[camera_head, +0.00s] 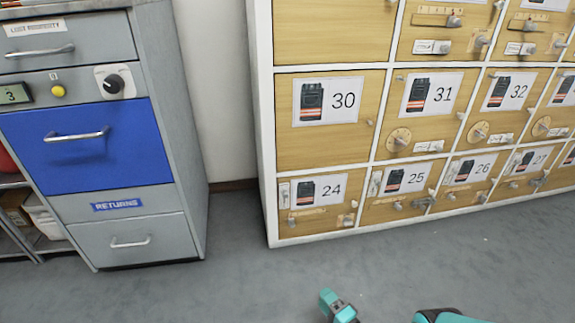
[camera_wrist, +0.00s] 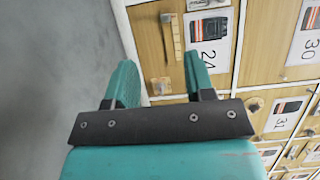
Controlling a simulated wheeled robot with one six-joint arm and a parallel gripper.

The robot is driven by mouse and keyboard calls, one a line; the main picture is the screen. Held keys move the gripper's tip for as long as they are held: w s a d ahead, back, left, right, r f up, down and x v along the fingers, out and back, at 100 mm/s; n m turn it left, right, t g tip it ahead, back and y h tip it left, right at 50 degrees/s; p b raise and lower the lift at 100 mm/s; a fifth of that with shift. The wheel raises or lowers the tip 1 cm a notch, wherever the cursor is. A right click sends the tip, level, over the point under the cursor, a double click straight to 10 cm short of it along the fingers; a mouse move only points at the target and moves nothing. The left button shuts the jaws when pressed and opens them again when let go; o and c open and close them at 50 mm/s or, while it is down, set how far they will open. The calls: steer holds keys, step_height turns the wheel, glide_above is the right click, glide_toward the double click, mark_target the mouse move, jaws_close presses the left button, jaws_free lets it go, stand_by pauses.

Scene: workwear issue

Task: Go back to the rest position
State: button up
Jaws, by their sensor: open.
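My gripper (camera_wrist: 160,72) shows in the wrist view with two teal fingers spread apart and nothing between them. Beyond the fingers is the lower corner of the locker bank, by the door of locker 24 (camera_wrist: 155,45); I cannot tell how far away it is. In the head view, teal parts of my arm show at the bottom edge, over the floor in front of the lockers. The rest of the arm is out of that view.
A white-framed bank of wooden lockers (camera_head: 266,150) fills the right, its visible doors shut. A grey cabinet (camera_head: 180,120) with a blue drawer (camera_head: 105,155) and a "RETURNS" label (camera_head: 117,204) stands at left. Grey floor (camera_head: 220,285) in front is clear.

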steer(key=w+a+r+n+g+y, duration=0.2)
steer(key=w+a+r+n+g, duration=0.15)
steer(key=w+r, duration=0.3)
steer(key=w+a+r+n+g+y, duration=0.2)
steer(key=w+a+r+n, duration=0.25)
steer(key=r, duration=0.35)
step_height(320, 180, up, 21)
steer(key=w+a+n+g+h, duration=0.1)
steer(key=a+n+g, duration=0.2)
steer(key=n+g, duration=0.25)
steer(key=s+d+r+n+g+h+p, duration=0.1)
steer(key=s+d+r+n+g+h, duration=0.25)
steer(key=s+r, duration=1.15)
steer(key=s+d+r+h, duration=0.2)
steer(key=s+d, duration=0.2)
steer(key=s, duration=0.3)
steer(key=s+d+r+n+h, duration=0.1)
steer(key=s+d+r, duration=0.15)
steer(key=s, duration=0.35)
steer(key=s+d+r+h, duration=0.1)
steer(key=s+d+h, duration=0.1)
steer(key=s+d, duration=0.4)
step_height(320, 180, up, 38)
steer(key=s+a+p, duration=0.1)
steer(key=p, duration=3.7)
steer(key=shift+s+a+r, duration=0.15)
steer(key=shift+s, duration=0.05)
steer(key=shift+g, duration=0.25)
